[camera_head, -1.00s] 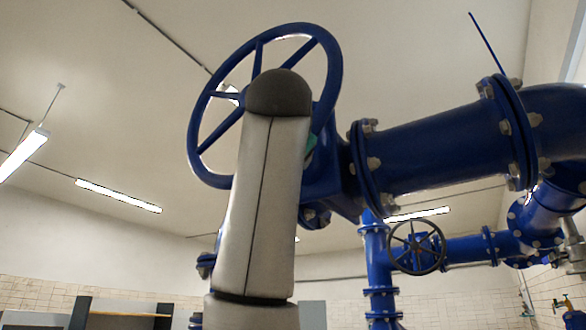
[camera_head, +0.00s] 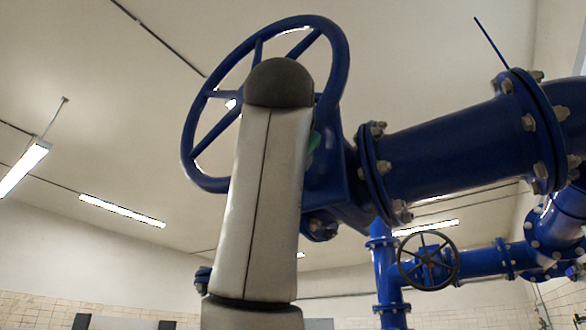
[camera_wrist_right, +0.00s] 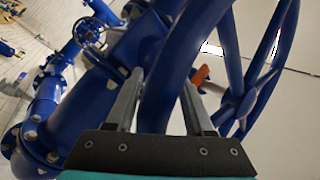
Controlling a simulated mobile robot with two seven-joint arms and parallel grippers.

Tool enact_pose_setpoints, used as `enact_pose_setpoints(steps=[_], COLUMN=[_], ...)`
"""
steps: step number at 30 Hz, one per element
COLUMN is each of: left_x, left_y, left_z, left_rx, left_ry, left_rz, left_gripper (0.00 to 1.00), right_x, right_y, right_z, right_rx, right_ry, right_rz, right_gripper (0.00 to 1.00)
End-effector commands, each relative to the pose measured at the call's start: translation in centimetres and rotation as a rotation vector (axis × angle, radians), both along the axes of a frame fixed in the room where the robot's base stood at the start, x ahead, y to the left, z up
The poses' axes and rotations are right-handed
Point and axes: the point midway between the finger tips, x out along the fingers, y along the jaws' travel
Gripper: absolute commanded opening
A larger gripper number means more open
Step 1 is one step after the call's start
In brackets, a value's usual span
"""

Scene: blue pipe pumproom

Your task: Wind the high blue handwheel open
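The high blue handwheel (camera_head: 339,75) hangs upper middle in the head view, a large spoked ring on a blue valve. My right arm rises in front of it and covers its lower right part and hub. My right gripper is hidden there, apart from a small green patch. In the right wrist view, my right gripper (camera_wrist_right: 163,80) has its two grey fingers well apart. The blue handwheel rim (camera_wrist_right: 172,75) runs between them, with a finger on either side. Firm contact cannot be made out. My left gripper is in neither view.
A thick blue flanged pipe (camera_head: 450,140) extends right from the valve. A smaller dark handwheel (camera_head: 428,261) sits lower right on another pipe. An orange piece (camera_wrist_right: 200,76) shows beside the right finger. Open air lies left of the wheel.

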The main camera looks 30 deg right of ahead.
Motion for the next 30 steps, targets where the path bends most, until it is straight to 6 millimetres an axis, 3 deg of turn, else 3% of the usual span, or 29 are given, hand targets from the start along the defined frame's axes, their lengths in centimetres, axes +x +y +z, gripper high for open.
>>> enact_pose_setpoints(steps=[2,13,30], left_x=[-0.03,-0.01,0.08], left_y=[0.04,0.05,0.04], left_z=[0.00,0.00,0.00], left_rx=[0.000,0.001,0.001], left_ry=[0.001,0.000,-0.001], left_rz=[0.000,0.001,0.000], left_gripper=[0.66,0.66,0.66], right_x=[0.01,0.04,0.08], right_y=[-0.01,-0.04,-0.07], right_z=[-0.01,-0.05,-0.11], right_rx=[0.000,0.001,0.001], right_ry=[0.000,0.001,0.004], right_rz=[0.000,0.000,-0.002], right_gripper=[0.43,0.01,0.00])
